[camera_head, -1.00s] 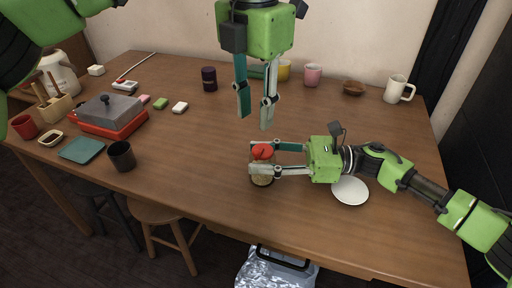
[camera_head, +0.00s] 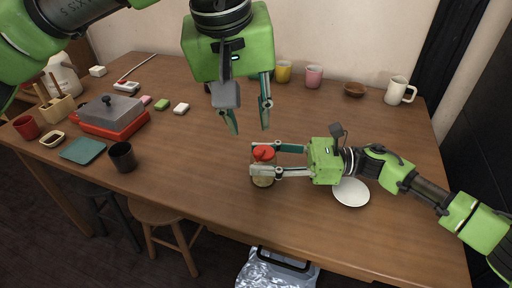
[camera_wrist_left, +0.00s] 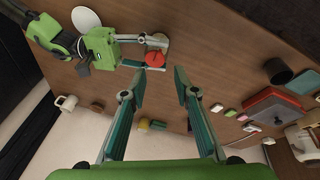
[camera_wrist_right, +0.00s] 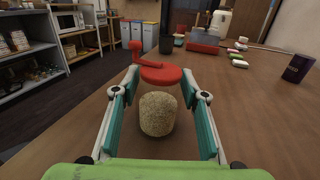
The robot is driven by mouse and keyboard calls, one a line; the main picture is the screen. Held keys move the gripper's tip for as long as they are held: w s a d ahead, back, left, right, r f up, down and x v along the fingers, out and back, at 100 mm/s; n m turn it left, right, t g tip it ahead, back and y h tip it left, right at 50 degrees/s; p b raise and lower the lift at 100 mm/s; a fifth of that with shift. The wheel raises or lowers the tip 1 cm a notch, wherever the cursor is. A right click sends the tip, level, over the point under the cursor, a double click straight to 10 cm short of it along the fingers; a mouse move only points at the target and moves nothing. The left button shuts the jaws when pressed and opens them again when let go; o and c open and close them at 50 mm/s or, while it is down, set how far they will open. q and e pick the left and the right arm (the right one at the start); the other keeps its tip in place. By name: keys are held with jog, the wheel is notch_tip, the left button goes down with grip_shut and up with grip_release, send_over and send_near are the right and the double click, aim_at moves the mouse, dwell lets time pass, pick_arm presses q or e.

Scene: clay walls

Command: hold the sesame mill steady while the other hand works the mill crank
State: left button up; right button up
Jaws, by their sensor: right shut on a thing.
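The sesame mill (camera_head: 263,174) stands upright on the table, with a red top and a body of sesame-coloured grain. Its red crank (camera_wrist_right: 160,73) has an arm ending in a knob at the left in the right wrist view. My right gripper (camera_head: 255,160) is shut on the mill from the right side, one finger on each side of the body. My left gripper (camera_head: 249,131) is open and empty, pointing down above and behind the mill. In the left wrist view the mill's red top (camera_wrist_left: 156,59) lies beyond the left fingertips.
A white plate (camera_head: 351,192) lies under my right arm. A black cup (camera_head: 122,157), a green mat (camera_head: 82,150) and a red-based grill (camera_head: 112,115) stand on the left. A yellow cup (camera_head: 283,72), pink cup (camera_head: 314,76), bowl (camera_head: 354,89) and white mug (camera_head: 398,91) line the back.

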aim_at(257, 153)
pick_arm(q)
jog(key=w+f+m, duration=0.1)
jog(key=f+m, duration=0.1)
jog(key=f, duration=0.1)
jog(key=w+d+f+m, duration=0.1)
jog(key=f+m, duration=0.1)
jog(key=f, duration=0.2)
jog(key=w+f+m+t, duration=0.1)
jog(key=f+m, duration=0.1)
jog(key=f, duration=0.1)
jog(key=shift+w+d+f+h, duration=0.2)
jog(key=shift+w+h, duration=0.1)
jog(key=shift+w, duration=0.1)
grip_shut()
